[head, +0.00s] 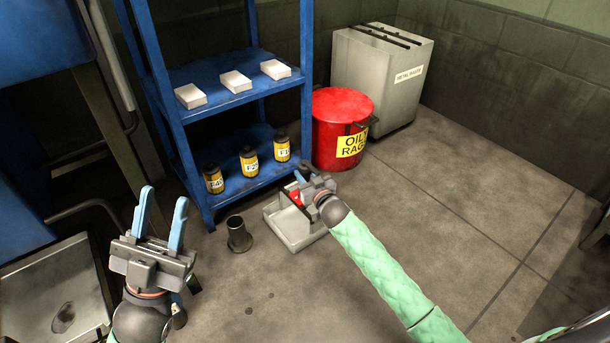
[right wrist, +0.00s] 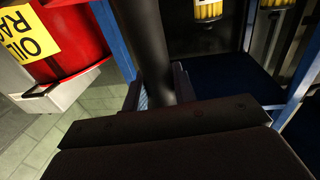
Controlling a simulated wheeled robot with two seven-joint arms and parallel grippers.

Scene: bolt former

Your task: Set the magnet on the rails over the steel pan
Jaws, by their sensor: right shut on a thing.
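My right gripper (head: 306,178) is shut above a pale grey open tray (head: 298,241) on the floor. In the right wrist view it grips a dark round bar (right wrist: 150,45), which looks like the handle of the magnet. A small red part (head: 296,197) shows beside the gripper, over the tray; the rest is hidden by the gripper, and I cannot tell whether it touches the tray. My left gripper (head: 165,197) is open and empty, at the lower left. A steel pan (head: 30,268) with a dark stain lies at the far left. I cannot make out its rails.
A blue shelf rack (head: 222,98) holds white boxes (head: 235,81) and yellow canisters (head: 249,163). A red oily-rags can (head: 341,115) and a grey metal bin (head: 380,75) stand to its right. A dark cylinder (head: 238,236) stands left of the tray.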

